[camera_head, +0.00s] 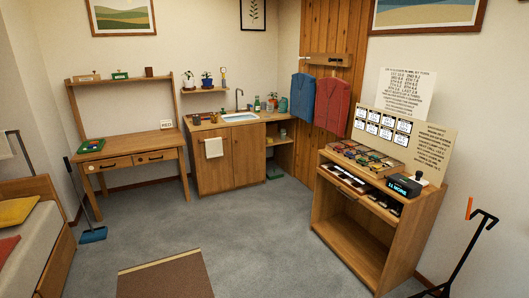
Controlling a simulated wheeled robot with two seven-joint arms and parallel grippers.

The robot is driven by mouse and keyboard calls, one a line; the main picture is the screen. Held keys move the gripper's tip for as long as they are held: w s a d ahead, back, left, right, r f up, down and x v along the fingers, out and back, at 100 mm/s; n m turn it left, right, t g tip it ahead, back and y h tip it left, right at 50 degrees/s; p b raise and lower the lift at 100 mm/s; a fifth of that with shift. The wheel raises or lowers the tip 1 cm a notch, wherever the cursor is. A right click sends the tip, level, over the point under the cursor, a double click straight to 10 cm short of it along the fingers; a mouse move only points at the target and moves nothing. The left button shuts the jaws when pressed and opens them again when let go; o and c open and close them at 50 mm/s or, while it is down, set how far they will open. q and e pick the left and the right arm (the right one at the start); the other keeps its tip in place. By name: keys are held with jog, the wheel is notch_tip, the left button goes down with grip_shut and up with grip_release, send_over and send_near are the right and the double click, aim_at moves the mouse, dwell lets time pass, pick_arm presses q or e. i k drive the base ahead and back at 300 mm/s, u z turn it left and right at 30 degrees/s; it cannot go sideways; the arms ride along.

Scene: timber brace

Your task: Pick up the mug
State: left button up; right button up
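I cannot make out a mug for certain in the head view. On the kitchen counter (215,128) by the far wall, a small teal vessel (283,105) stands at the right end, too small to tell if it is a mug. A green bottle (257,103) and a potted plant stand to its left, behind the sink (239,117). Neither of my grippers shows in this view.
A wooden desk (130,152) stands at the left, beside a blue broom (93,235) and a bed (35,255). A wooden cabinet (345,250) with trays stands at the right, near a black stand (470,250). Grey floor between is open, with a brown mat (165,278).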

aim_at(197, 118)
jog(key=z, duration=0.05)
jog(key=i, duration=2.6)
jog(key=u, duration=0.25)
jog(key=i, duration=1.75)
jog(key=z, duration=0.3)
jog(key=i, duration=1.75)
jog(key=u, duration=0.45)
